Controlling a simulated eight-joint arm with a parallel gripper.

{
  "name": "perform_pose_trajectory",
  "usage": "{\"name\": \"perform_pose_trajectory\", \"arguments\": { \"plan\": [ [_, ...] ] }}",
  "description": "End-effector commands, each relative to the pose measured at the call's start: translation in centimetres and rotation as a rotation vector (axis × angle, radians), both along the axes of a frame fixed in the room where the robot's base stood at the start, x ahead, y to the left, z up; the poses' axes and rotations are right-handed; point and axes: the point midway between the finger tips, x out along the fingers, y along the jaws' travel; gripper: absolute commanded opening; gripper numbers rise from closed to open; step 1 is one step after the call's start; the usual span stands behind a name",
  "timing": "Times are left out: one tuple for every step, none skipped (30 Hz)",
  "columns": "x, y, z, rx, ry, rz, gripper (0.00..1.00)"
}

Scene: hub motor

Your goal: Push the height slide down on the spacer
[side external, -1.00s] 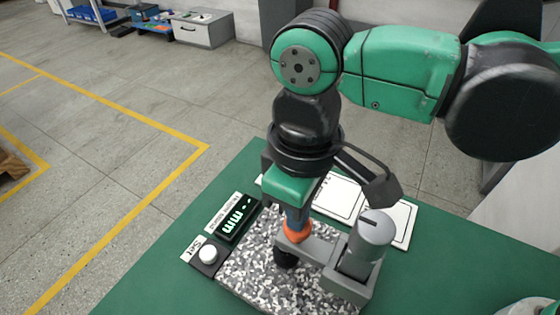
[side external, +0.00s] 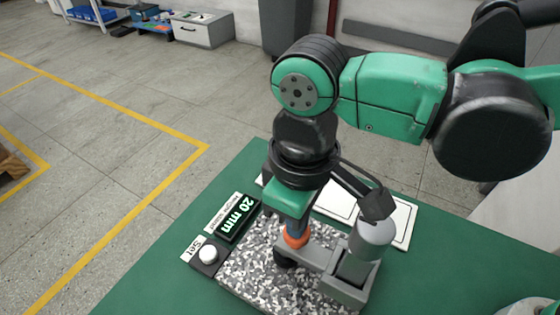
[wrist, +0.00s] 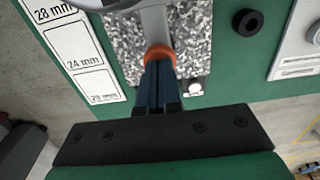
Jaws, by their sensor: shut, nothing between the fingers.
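The height gauge has a grey post (side external: 368,240) and a grey slide arm (side external: 318,255) reaching left over a speckled plate (side external: 255,265). An orange collar (side external: 295,239) sits at the arm's end, with a black part (side external: 283,258) beneath it. This looks like the spacer, largely hidden, and its contact with the slide cannot be made out. My gripper (side external: 296,228) is shut, blue fingers together, with its tips down at the orange collar. In the wrist view, my gripper (wrist: 158,75) meets the collar (wrist: 159,54). The display (side external: 238,217) reads 20 mm.
A white SET button (side external: 208,254) is at the plate's left edge. White cards marked 28 mm and 24 mm (wrist: 84,62) lie beside the plate. A black ring (wrist: 247,22) lies on the green table. A white device (wrist: 300,45) is at the wrist view's right edge.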

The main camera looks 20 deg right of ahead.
Motion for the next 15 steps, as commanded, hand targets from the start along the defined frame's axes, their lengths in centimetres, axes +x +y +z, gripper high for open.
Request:
{"name": "perform_pose_trajectory", "arguments": {
  "plan": [
    [0.0, 0.0, 0.0, 0.000, 0.000, 0.000, 0.00],
    [0.0, 0.0, 0.0, 0.000, 0.000, 0.000, 0.00],
    [0.0, 0.0, 0.0, 0.000, 0.000, 0.000, 0.00],
    [0.0, 0.0, 0.0, 0.000, 0.000, 0.000, 0.00],
    [0.0, 0.0, 0.0, 0.000, 0.000, 0.000, 0.00],
    [0.0, 0.0, 0.0, 0.000, 0.000, 0.000, 0.00],
    [0.0, 0.0, 0.1, 0.000, 0.000, 0.000, 0.00],
    [0.0, 0.0, 0.1, 0.000, 0.000, 0.000, 0.00],
    [0.0, 0.0, 0.3, 0.000, 0.000, 0.000, 0.00],
    [0.0, 0.0, 0.5, 0.000, 0.000, 0.000, 0.00],
    [0.0, 0.0, 0.8, 0.000, 0.000, 0.000, 0.00],
    [0.0, 0.0, 1.1, 0.000, 0.000, 0.000, 0.00],
    [0.0, 0.0, 1.4, 0.000, 0.000, 0.000, 0.00],
    [0.0, 0.0, 1.7, 0.000, 0.000, 0.000, 0.00],
    [0.0, 0.0, 2.0, 0.000, 0.000, 0.000, 0.00]
  ]
}}
